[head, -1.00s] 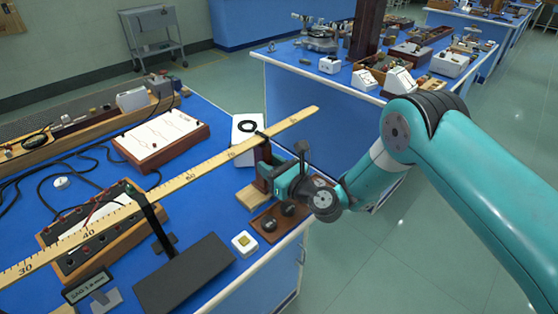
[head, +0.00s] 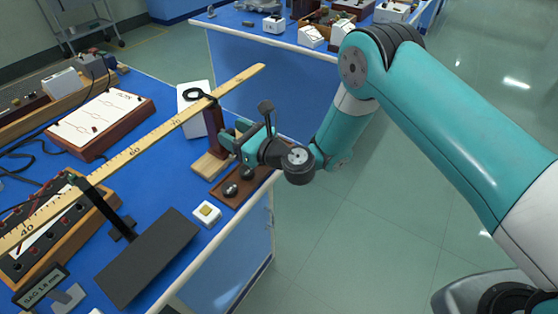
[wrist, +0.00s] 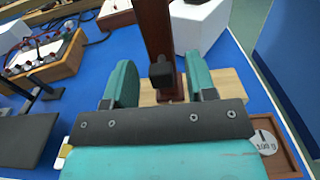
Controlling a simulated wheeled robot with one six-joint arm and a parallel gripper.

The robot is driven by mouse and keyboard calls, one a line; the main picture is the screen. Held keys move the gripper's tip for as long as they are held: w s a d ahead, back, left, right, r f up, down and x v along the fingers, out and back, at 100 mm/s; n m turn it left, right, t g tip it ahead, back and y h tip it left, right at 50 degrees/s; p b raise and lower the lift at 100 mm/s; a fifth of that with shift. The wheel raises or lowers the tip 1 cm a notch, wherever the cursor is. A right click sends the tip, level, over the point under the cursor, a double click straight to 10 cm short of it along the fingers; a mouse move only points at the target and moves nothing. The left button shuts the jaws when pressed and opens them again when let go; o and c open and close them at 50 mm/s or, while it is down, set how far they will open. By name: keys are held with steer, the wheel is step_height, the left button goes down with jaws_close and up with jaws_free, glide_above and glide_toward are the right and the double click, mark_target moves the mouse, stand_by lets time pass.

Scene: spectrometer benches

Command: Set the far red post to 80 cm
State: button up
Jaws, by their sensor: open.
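The far red post (head: 214,128) is dark red-brown and stands upright on a pale wooden base (head: 211,165), under the yellow metre rule (head: 155,138). It meets the rule beyond the 70 mark; I cannot read the exact value. My gripper (head: 240,137) is at the post's right side in the head view. In the wrist view, its two teal fingers (wrist: 160,85) are open, one on each side of a black knob (wrist: 162,75) on the red post (wrist: 153,30). A gap shows between the knob and each finger.
A brown tray with weights (head: 243,186) lies right of the base, near the table edge. A small white block (head: 207,214), a dark plate (head: 148,258) and a sag display (head: 40,287) are nearer. A white box (head: 193,95) stands behind the rule. Open floor lies right.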

steer(key=shift+s+d+f+b, duration=0.3)
steer(key=shift+s+d+b, duration=0.2)
steer(key=shift+b, duration=1.35)
steer(key=shift+s+d+f+b, duration=0.35)
steer(key=shift+d+b, duration=0.15)
steer(key=shift+b, duration=1.3)
steer(key=r+b+v, duration=0.1)
steer(key=b+v, duration=1)
steer(key=b, duration=0.2)
steer(key=shift+s+d, duration=0.25)
